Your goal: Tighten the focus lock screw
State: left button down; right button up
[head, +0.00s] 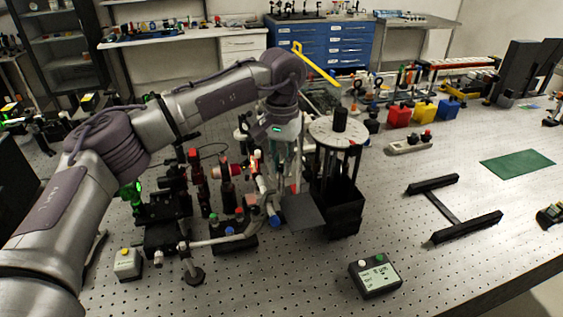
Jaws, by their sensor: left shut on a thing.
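My left arm comes in from the left and reaches over the bench. Its gripper (287,178) points down beside the spectrometer (338,160), which has a round pale disc on top and a black body. The gripper is shut at a slim tube (264,188) on the instrument's left side. What it holds is small and hidden by the fingers; by its place it looks to be the focus lock screw, but I cannot make out the screw itself. My right gripper is not in view.
A control box with a lit screen (375,275) lies at the front. A black H-shaped stand (452,210) and green mat (517,164) lie to the right. Red, yellow and blue blocks (424,110) stand behind. Dark optics mounts (165,213) crowd the left side.

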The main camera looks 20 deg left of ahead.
aim_at(282, 166)
pick_arm(q)
jog(key=c, duration=1.1)
grip_release()
notch_tip(282, 166, up, 12)
jog(key=shift+r, duration=0.1)
